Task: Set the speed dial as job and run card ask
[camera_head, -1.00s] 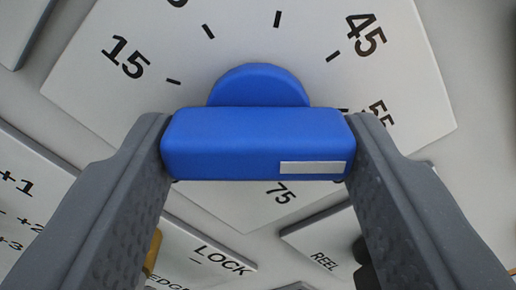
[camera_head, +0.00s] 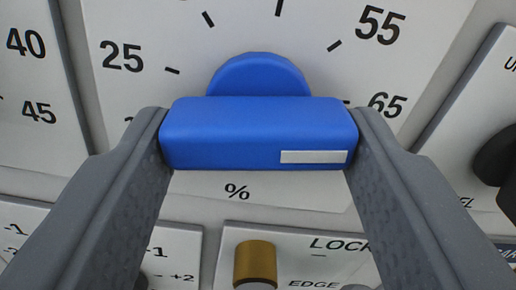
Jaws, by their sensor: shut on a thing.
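The speed dial has a white plate (camera_head: 295,187) with black numbers; 25 shows at left, 55 at upper right, 65 at right and a % sign below. Its blue knob (camera_head: 258,132) is a thick bar across a round hub. A white strip is on the bar's face near its right end. My gripper (camera_head: 258,140) is shut on the bar, one grey finger at each end. The strip's end of the bar lies on the side of 65, slightly below that number in the picture. The right finger and bar hide the scale there, so the exact setting cannot be read.
Another plate with 40 and 45 (camera_head: 30,90) is at left. Below are a plate with -1, +1 and +2 (camera_head: 175,240) and a LOCK/EDGE plate with a brass knob (camera_head: 255,262). A dark knob (camera_head: 493,155) sits on a plate at right. No job or run card is legible.

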